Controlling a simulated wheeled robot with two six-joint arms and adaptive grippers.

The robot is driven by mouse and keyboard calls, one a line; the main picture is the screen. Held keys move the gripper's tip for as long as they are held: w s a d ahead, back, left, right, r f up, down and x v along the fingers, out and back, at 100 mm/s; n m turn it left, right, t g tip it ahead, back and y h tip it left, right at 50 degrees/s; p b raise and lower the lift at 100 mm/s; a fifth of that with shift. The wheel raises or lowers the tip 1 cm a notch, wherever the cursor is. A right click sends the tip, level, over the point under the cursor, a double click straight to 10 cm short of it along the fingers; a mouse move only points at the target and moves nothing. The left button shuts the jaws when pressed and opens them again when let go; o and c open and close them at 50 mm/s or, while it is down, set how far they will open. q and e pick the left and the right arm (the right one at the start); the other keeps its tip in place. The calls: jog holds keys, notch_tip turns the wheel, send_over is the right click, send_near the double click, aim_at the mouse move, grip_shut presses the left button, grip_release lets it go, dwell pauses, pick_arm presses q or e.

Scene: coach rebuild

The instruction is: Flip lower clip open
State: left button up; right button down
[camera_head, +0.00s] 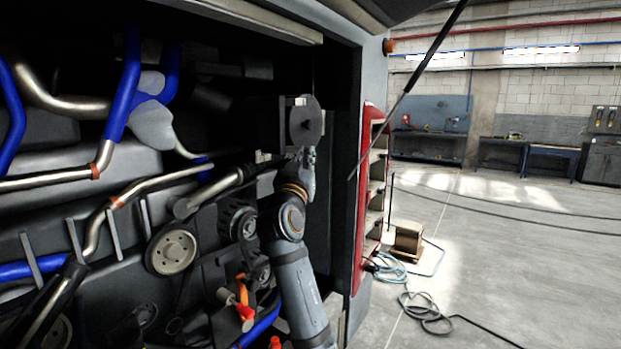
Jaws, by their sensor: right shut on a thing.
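A dark box-shaped housing (262,122) with a round grey cover (306,120) on its right end sits in the upper right of the open engine bay. A small pale clip (300,101) shows at the cover's upper edge. My right gripper (307,155) is at the cover's lower edge, with my arm reaching up from below. Its fingers are shut on a small part there, at the place of the lower clip. The fingers hide that clip, so I cannot tell how far it is turned. My left gripper is out of view.
Blue hoses (124,85), metal pipes (60,103) and pulleys (171,250) fill the bay to the left. The bay's grey right frame (347,150) stands close beside my arm. A red tail-light panel (368,200) is beyond it. Open floor with cables lies at right.

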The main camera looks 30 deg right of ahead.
pick_arm(q)
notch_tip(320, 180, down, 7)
jog(key=b, duration=0.5)
pick_arm(e)
jog(key=shift+w+a+r+m+g+h, duration=0.1)
jog(key=shift+a+m+g+h, duration=0.75)
jog(key=shift+g, duration=0.95)
jog(key=shift+w+a+f+m+g+h, duration=0.1)
jog(key=shift+a+m+g+h, duration=0.3)
jog(key=shift+m+g+h, duration=1.15)
jog(key=shift+w+a+r+m+g+h, duration=0.1)
jog(key=shift+a+m+g+h, duration=0.65)
jog(key=shift+g, duration=1.3)
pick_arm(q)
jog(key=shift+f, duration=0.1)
pick_arm(e)
jog(key=c, duration=1.4)
grip_release()
jog(key=shift+d, duration=0.1)
